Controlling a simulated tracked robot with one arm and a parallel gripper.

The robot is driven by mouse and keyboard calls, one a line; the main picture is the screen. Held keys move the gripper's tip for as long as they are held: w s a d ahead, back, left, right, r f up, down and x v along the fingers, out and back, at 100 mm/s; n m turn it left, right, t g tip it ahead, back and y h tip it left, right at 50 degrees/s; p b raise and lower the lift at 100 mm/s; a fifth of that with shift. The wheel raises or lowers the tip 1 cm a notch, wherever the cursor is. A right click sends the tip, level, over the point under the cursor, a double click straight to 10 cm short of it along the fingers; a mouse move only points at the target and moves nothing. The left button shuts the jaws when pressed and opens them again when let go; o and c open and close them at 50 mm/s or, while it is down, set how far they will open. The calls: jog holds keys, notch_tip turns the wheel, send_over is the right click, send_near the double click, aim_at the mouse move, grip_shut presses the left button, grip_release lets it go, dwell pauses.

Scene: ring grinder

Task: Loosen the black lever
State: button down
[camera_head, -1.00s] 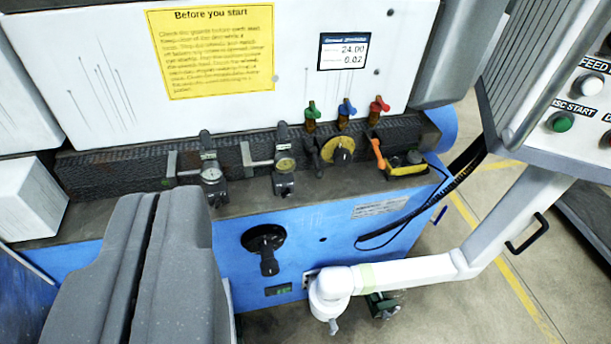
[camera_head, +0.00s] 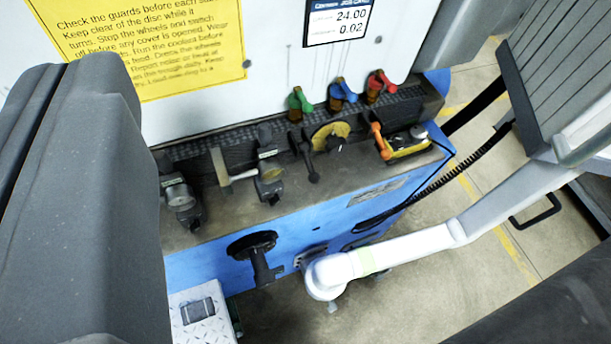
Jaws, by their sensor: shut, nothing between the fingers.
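A small black lever (camera_head: 307,161) stands on the machine's dark ledge, just left of a round yellow dial (camera_head: 333,137). It slants downward to a rounded end. A larger black handle (camera_head: 261,263) sits lower, on the blue front face, and points down. I cannot tell for sure which of the two the task means. My gripper (camera_head: 62,80) is shut and empty. Its big grey fingers fill the left side of the view, apart from both black parts and left of them.
Green (camera_head: 301,101), blue (camera_head: 344,91) and red (camera_head: 381,82) valve handles stand behind the dial. An orange lever (camera_head: 380,141) is to its right. Clamps with gauges (camera_head: 180,197) line the ledge at left. A white support arm (camera_head: 400,251) crosses at lower right, with a cable nearby.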

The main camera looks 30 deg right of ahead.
jog(key=shift+d, duration=0.15)
jog(key=n+y+b, duration=0.1)
jog(key=n+b, duration=1.4)
jog(key=n, duration=2)
send_over(308, 203)
jog(key=s+a+f+v, duration=0.1)
jog(key=f+v, duration=0.1)
jog(key=v, duration=0.7)
notch_tip(308, 203, down, 55)
jog(key=d, duration=0.1)
jog(key=x, duration=1)
jog(key=shift+b, duration=0.35)
jog(key=r, duration=0.2)
jog(key=shift+s+d+r, duration=0.3)
jog(key=shift+d+r+p, duration=0.1)
jog(key=shift+r+p, duration=0.25)
jog(key=shift+r, duration=0.3)
